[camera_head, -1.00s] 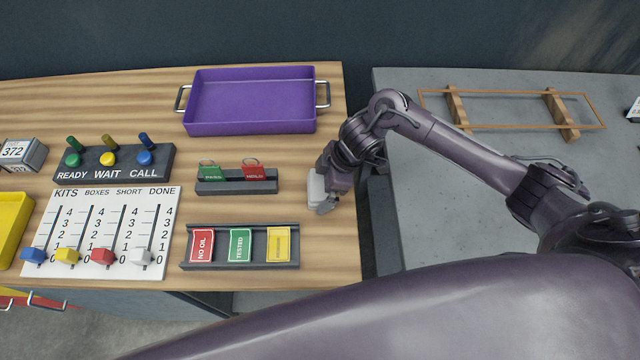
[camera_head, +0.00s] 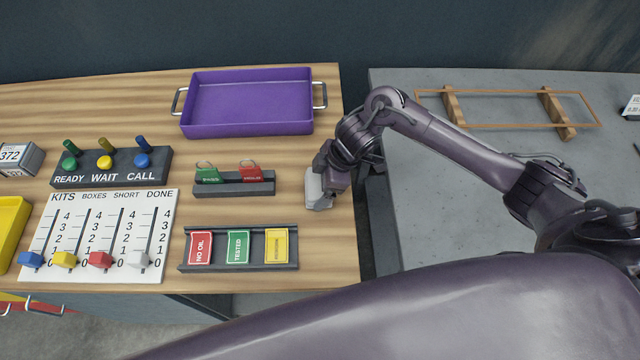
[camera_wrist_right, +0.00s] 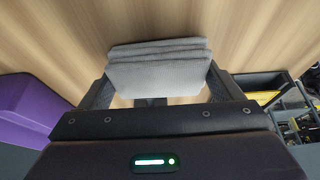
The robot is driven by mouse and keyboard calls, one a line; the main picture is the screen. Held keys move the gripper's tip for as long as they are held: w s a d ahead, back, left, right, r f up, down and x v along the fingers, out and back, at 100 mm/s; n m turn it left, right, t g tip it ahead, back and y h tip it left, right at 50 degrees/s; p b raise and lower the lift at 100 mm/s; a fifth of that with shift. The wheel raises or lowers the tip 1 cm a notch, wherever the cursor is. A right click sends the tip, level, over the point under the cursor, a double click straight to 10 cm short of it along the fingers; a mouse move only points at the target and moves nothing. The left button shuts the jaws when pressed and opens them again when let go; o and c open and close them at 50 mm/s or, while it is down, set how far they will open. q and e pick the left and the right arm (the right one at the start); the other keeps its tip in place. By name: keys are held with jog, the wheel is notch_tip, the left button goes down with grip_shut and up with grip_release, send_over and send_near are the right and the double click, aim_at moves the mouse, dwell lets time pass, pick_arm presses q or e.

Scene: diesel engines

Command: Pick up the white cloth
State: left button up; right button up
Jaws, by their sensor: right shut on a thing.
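The white cloth (camera_wrist_right: 160,68) is a folded, layered pad that looks light grey in the right wrist view. It sits between the two fingers of my right gripper (camera_wrist_right: 158,88), which is shut on it. In the head view the cloth (camera_head: 314,190) shows at the wooden table's right side, partly hidden by my right gripper (camera_head: 322,190). I cannot tell whether the cloth touches the table. My left gripper is not in view.
A purple tray (camera_head: 250,131) stands at the back. A tag rack (camera_head: 235,188) and a card holder (camera_head: 240,267) are left of the cloth. A gap separates the wooden table (camera_head: 335,250) from the grey table (camera_head: 420,180), which bears a wooden frame (camera_head: 510,125).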

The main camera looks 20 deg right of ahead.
notch_tip(320, 180, up, 8)
jog(key=shift+w+r+b, duration=0.1)
jog(key=shift+b, duration=0.2)
notch_tip(320, 180, up, 11)
jog(key=p, duration=0.2)
